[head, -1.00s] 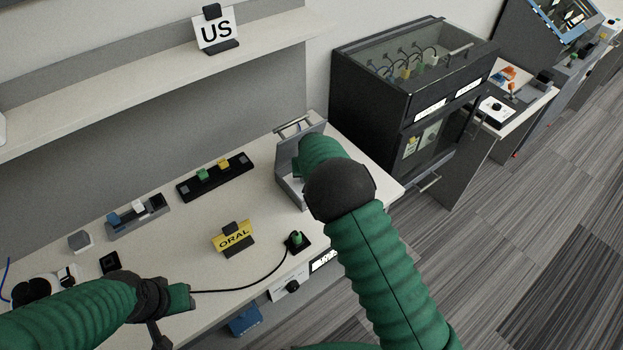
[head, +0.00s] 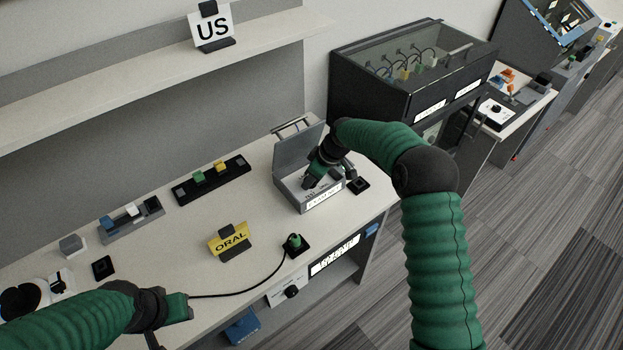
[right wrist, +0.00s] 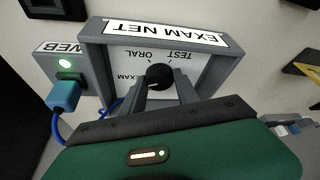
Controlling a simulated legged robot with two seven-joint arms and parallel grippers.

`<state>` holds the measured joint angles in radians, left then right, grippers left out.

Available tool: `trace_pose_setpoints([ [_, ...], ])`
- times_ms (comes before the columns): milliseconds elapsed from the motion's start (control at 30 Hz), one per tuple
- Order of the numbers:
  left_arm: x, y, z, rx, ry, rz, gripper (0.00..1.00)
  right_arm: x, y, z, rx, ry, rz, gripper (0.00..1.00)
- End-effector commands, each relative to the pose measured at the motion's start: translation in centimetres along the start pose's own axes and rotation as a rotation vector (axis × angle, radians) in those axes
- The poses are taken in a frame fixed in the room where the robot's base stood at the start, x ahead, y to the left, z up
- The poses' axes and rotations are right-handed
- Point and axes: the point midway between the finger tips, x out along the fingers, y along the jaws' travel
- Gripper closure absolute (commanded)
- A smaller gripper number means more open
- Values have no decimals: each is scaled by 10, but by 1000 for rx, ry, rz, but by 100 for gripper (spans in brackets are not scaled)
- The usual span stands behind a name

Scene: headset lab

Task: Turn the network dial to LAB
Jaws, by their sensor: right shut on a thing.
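The network dial is a black knob (right wrist: 159,76) on a white plate inside a grey box marked EXAM NET. The right wrist view shows the words TEST, ORAL and EXAM around it, upside down; I cannot make out LAB. In the head view the grey box (head: 292,157) stands with its lid up at the table's right end. My right gripper (head: 312,179) reaches down into it. In the right wrist view its fingers (right wrist: 161,92) are shut on the knob, partly covering the plate. My left gripper (head: 184,307) is low at the left, apart from the box; its jaws are unclear.
A WEB panel with a blue plug (right wrist: 64,95) sits beside the box. A yellow ORAL sign (head: 229,239), a green plug (head: 294,240) with black cable and a black strip of blocks (head: 211,181) stand on the table. A dark cabinet (head: 370,100) stands behind at right.

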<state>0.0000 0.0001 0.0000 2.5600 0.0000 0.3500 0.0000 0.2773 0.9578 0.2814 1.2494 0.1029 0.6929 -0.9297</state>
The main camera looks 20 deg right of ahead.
Motion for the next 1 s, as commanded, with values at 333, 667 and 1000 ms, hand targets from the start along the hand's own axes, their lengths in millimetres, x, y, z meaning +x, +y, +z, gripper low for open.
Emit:
trace_pose_setpoints([
  [333,-4,0,-1,0,0,0,64,-1,5,-2,-299,6,-117,100],
  [667,-5,0,-1,0,0,0,64,0,6,-3,-558,3,-223,100],
  [1000,-4,0,-1,0,0,0,64,1,6,-2,-712,1,-287,100],
])
